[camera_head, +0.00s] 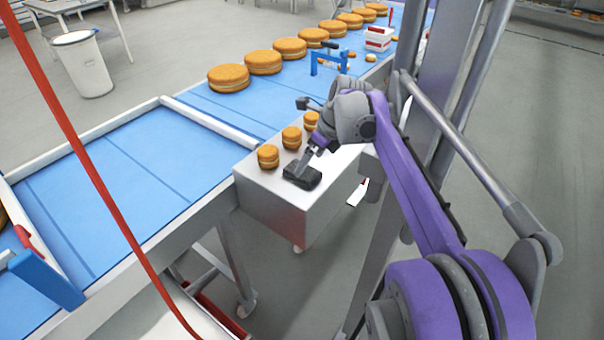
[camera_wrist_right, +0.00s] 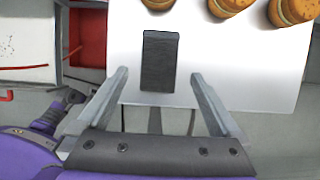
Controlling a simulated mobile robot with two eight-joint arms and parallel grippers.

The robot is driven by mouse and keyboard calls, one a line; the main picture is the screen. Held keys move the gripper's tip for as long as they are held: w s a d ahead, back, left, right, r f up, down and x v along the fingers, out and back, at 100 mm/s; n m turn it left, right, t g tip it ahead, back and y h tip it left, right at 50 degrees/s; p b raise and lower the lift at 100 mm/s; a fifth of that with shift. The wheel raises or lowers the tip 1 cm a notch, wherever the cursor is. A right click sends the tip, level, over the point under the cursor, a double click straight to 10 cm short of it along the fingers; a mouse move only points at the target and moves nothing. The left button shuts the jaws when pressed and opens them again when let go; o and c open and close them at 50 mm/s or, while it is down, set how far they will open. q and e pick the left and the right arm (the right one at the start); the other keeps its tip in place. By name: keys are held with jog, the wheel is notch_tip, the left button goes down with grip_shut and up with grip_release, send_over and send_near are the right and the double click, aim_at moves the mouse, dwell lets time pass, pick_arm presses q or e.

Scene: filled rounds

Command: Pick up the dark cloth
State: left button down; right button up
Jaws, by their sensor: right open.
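The dark cloth (camera_wrist_right: 160,62) is a small dark grey rectangle lying flat on the white table top. In the head view the cloth (camera_head: 302,178) lies near the table's front edge. My right gripper (camera_wrist_right: 158,76) is open, its two fingers spread on either side of the cloth's near end in the picture. In the head view the right gripper (camera_head: 306,160) hangs over the cloth and partly hides it. I cannot tell the exact gap in height. Nothing is between the fingers. My left gripper is not in view.
Several small filled rounds (camera_head: 268,156) stand on the white table (camera_head: 262,200) beside the cloth; they also show in the wrist view (camera_wrist_right: 229,6). A blue conveyor (camera_head: 120,190) with larger rounds (camera_head: 228,78) runs behind. A red cable (camera_head: 75,135) crosses the left.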

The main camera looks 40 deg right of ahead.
aim_at(305, 171)
jog(key=x, duration=0.4)
jog(key=shift+w+a+r, duration=0.1)
jog(key=shift+w+a, duration=0.05)
jog(key=shift+w+f, duration=0.15)
jog(key=shift+f, duration=0.3)
jog(key=shift+f, duration=0.15)
jog(key=c, duration=1.4)
notch_tip(305, 171, up, 10)
jog(key=shift+r+p, duration=0.2)
jog(key=shift+p, duration=0.2)
jog(key=shift+c, duration=0.2)
